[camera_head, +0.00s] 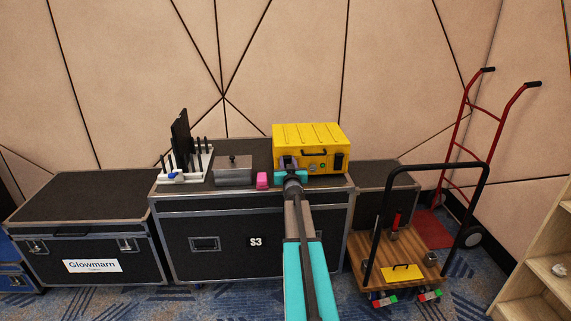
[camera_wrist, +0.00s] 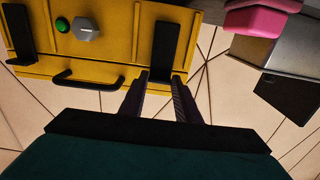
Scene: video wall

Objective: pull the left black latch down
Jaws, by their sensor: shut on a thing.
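A yellow case (camera_head: 310,134) stands on the black flight case. In the wrist view, which shows the case upside down, its front (camera_wrist: 115,35) carries two black latches and a black handle (camera_wrist: 90,78). The left black latch (camera_wrist: 165,45) is at the right there, with its end between my fingertips. My gripper (camera_wrist: 160,78) is shut on that latch. In the head view my gripper (camera_head: 289,164) covers the left latch. The right black latch (camera_head: 339,161) is in plain view, and it also shows in the wrist view (camera_wrist: 32,35).
A pink block (camera_head: 262,180) and a lidded metal box (camera_head: 234,171) stand left of the yellow case. A white rack (camera_head: 187,163) is farther left. A wooden platform cart (camera_head: 400,258) and a red hand truck (camera_head: 470,150) stand to the right.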

